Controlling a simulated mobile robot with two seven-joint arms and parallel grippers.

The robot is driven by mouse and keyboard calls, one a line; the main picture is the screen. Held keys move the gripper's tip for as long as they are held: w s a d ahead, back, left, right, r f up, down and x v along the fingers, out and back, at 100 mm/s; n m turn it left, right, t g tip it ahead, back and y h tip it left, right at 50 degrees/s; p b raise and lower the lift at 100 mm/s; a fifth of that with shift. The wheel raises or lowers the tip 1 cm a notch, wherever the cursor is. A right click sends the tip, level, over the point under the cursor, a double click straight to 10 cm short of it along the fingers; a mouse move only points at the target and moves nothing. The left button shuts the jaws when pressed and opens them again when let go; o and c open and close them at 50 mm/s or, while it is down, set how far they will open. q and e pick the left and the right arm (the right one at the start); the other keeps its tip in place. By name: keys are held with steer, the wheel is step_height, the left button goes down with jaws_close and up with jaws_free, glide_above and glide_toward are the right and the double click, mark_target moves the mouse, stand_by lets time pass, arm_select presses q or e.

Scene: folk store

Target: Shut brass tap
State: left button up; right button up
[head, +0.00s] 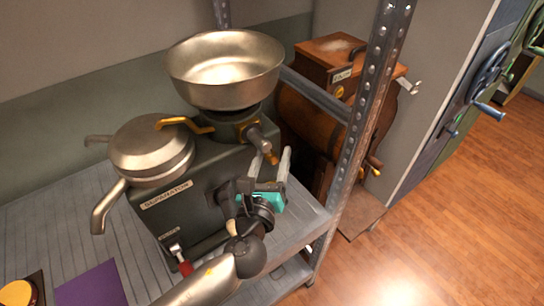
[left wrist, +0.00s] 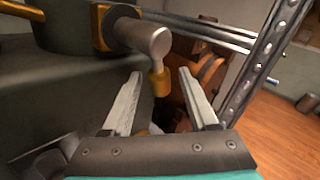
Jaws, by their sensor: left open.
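The separator (head: 170,210) is a dark machine with a label, standing on the metal shelf. A tap fitting below its bowl has a brass collar (left wrist: 103,28), a grey barrel (left wrist: 148,36) and a small brass end (left wrist: 158,83) hanging down. A brass lever (head: 185,123) extends left from the bowl's neck; I cannot tell which brass part is the tap's handle. My left gripper (head: 273,160) is open at the machine's right side. In the left wrist view (left wrist: 160,74), the brass end lies between or just beyond its fingertips; contact is unclear. My right gripper is not in view.
A wide metal bowl (head: 226,70) sits atop the separator, with a lidded round vessel (head: 150,145) at left. A perforated shelf post (head: 362,125) stands close right of my gripper. A wooden churn (head: 310,115) is behind it. Open floor (head: 450,210) lies right.

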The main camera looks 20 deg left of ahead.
arm_select(q)
jaws_close()
stand_by(0.3)
